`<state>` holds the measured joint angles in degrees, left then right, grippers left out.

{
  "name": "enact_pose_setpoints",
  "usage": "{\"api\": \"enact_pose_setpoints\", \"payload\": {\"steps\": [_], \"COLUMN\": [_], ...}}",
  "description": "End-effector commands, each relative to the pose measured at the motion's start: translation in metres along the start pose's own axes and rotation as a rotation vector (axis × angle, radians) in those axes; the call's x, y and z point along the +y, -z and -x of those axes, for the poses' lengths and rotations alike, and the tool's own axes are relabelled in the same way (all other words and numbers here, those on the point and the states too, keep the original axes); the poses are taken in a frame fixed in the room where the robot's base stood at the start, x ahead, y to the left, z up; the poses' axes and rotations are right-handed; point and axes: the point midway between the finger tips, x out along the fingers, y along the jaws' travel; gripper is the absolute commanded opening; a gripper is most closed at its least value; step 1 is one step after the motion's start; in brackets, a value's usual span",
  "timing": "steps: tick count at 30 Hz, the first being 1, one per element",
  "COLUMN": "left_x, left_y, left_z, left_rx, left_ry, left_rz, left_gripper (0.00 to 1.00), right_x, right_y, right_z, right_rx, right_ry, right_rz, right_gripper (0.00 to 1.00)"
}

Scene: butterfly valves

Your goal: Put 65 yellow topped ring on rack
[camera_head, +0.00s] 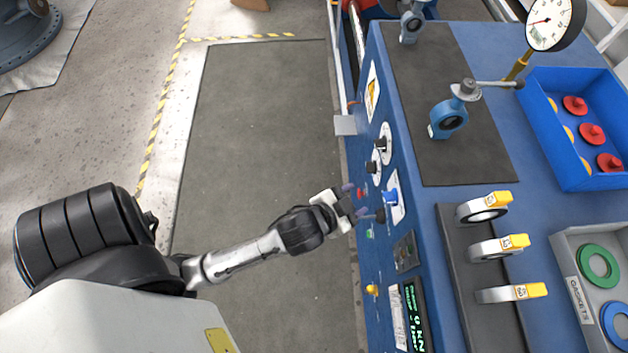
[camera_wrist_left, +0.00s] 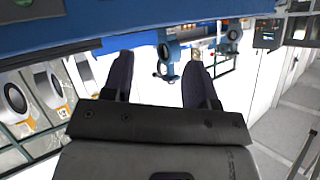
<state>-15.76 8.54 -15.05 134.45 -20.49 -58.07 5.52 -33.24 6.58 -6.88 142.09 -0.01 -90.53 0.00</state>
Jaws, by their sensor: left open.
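Three pale rings with yellow tops stand in a row on a dark strip (camera_head: 457,270) on the blue bench: a far one (camera_head: 482,210), a middle one (camera_head: 497,248) and a near one (camera_head: 511,293). Their number labels are too small to read surely. My left gripper (camera_head: 357,200) is open and empty at the bench's front control panel, left of the rings and apart from them. In the left wrist view its two purple fingers (camera_wrist_left: 158,62) are spread with nothing between them. My right gripper is not in view. I cannot tell surely which thing is the rack.
A blue bin (camera_head: 560,140) holds red-knobbed parts. A grey gasket tray (camera_head: 560,250) holds green and blue rings. A blue valve (camera_head: 448,119) with a lever stands on a dark mat (camera_head: 480,160), near a dial gauge (camera_head: 549,24). Knobs and buttons stick out of the panel. The floor mat is clear.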

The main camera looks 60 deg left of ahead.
Motion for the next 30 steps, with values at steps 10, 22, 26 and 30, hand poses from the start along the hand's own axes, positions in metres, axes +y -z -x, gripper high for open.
{"api": "enact_pose_setpoints", "payload": {"steps": [10,22,26,30], "left_x": [0.018,0.021,0.021,0.021], "left_y": [-0.147,-0.162,-0.162,-0.162], "left_z": [0.097,0.115,0.115,0.115], "left_rx": [-0.668,-0.755,-0.754,-0.754], "left_ry": [-0.229,-0.270,-0.270,-0.269], "left_rz": [0.097,0.102,0.102,0.102], "left_gripper": [0.53,0.53,0.53,0.53], "right_x": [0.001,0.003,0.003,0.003], "right_y": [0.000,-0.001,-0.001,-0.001], "right_z": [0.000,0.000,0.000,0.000], "right_rx": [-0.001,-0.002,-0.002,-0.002], "right_ry": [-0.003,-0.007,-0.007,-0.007], "right_rz": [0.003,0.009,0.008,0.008], "right_gripper": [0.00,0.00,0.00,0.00]}}
